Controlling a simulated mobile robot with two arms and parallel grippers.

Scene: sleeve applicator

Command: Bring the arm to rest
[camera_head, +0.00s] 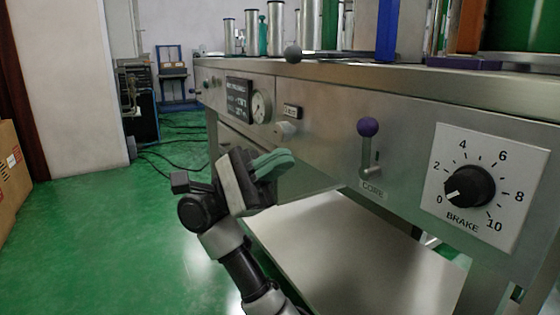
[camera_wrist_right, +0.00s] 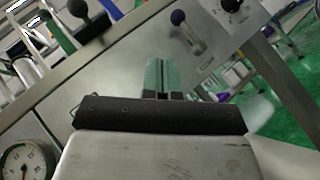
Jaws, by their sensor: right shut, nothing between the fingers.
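My right gripper (camera_head: 274,163) is in the middle of the head view, in front of the steel machine's front panel. Its green fingers are shut and hold nothing; they also show in the right wrist view (camera_wrist_right: 154,76). The fingers look apart from the panel and its controls. My left gripper is in neither view.
The steel panel (camera_head: 318,115) carries a purple-knobbed core lever (camera_head: 367,145), a black brake dial (camera_head: 468,186) near 0, and a gauge (camera_head: 260,107). A lower shelf (camera_head: 350,250) lies beneath. Cardboard boxes (camera_head: 12,172) stand at left. Green floor (camera_head: 100,240) is clear there.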

